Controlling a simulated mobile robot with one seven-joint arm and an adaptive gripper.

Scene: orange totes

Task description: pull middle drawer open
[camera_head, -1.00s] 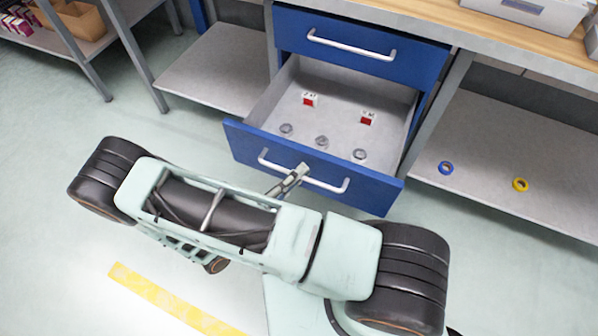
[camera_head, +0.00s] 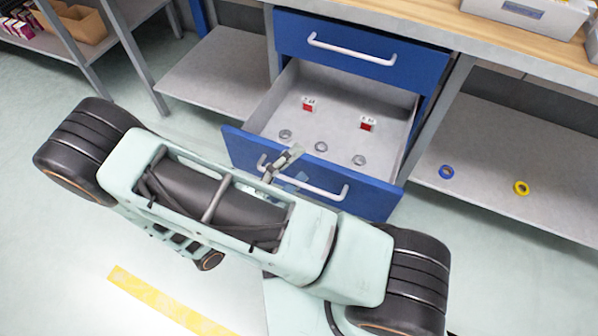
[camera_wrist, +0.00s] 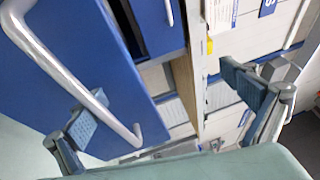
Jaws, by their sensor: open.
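The blue-fronted drawer (camera_head: 215,140) below the top one stands pulled well out, with its grey inside showing. Its pale bar handle (camera_head: 325,190) runs along the front; the handle also shows in the wrist view (camera_wrist: 60,62). My gripper (camera_head: 284,166) is at the left part of this handle. In the wrist view my gripper (camera_wrist: 165,106) has its fingers wide apart with nothing between them. One finger is close by the handle; I cannot tell whether it touches. Part of the drawer front is hidden behind my arm in the head view.
The top drawer (camera_head: 350,45) is shut. Inside the open drawer are two red-and-white boxes (camera_head: 308,104) and several grey rings (camera_head: 321,147). Grey shelves flank the cabinet; the right one carries a blue ring (camera_head: 446,172) and a yellow ring (camera_head: 521,188). Floor is clear at lower left.

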